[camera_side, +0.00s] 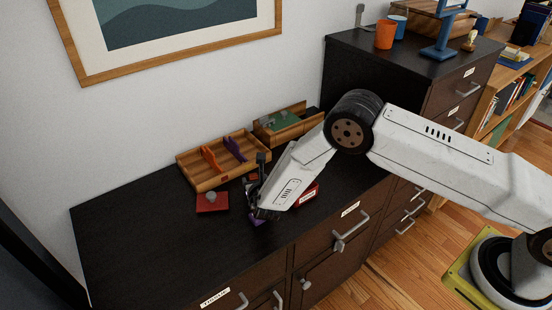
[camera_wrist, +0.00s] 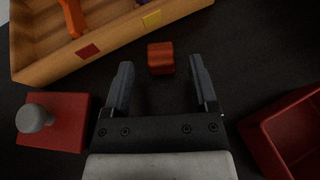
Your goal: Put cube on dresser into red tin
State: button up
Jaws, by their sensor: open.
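A small reddish-orange cube (camera_wrist: 160,57) rests on the dark dresser top (camera_side: 120,235). In the wrist view it lies just ahead of my gripper (camera_wrist: 161,68), between the lines of the two fingertips. My gripper is open, with nothing held. In the side view the cube (camera_side: 253,177) is small and partly hidden by the gripper. The open red tin (camera_wrist: 288,135) is right of my gripper in the wrist view; in the side view the tin (camera_side: 307,195) is partly behind my arm. A red lid (camera_wrist: 62,112) with a grey knob lies flat to the left.
A wooden compartment tray (camera_side: 215,172) with orange and purple items stands behind the cube, close to it. A wooden box (camera_side: 283,127) with green inside is further right. A taller dark cabinet (camera_side: 345,72) rises at the back right. The dresser's left part is clear.

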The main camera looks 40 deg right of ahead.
jog(key=shift+v, duration=4.15)
jog(key=shift+d+r, duration=0.1)
jog(key=shift+r, duration=0.05)
jog(key=s+d+r+m+g, duration=0.1)
jog(key=d+m, duration=0.1)
jog(key=s+d+r+m+g+h, duration=0.1)
jog(key=d+m, duration=0.1)
jog(key=d, duration=0.1)
jog(key=s+d+r+m+g+h, duration=0.1)
jog(key=d+r+m+g, duration=0.1)
jog(key=d, duration=0.1)
jog(key=shift+s, duration=0.1)
jog(key=s+d+r+m+g+y, duration=0.3)
jog(key=s+r+m, duration=0.3)
jog(key=s+m, duration=0.4)
jog(key=s+d+r+m+g+y, duration=0.3)
jog(key=s+r+m, duration=0.3)
jog(key=s+m, duration=0.4)
jog(key=d+m+y, duration=0.1)
jog(key=m, duration=0.4)
jog(key=shift+o, duration=0.5)
jog(key=shift+s, duration=0.2)
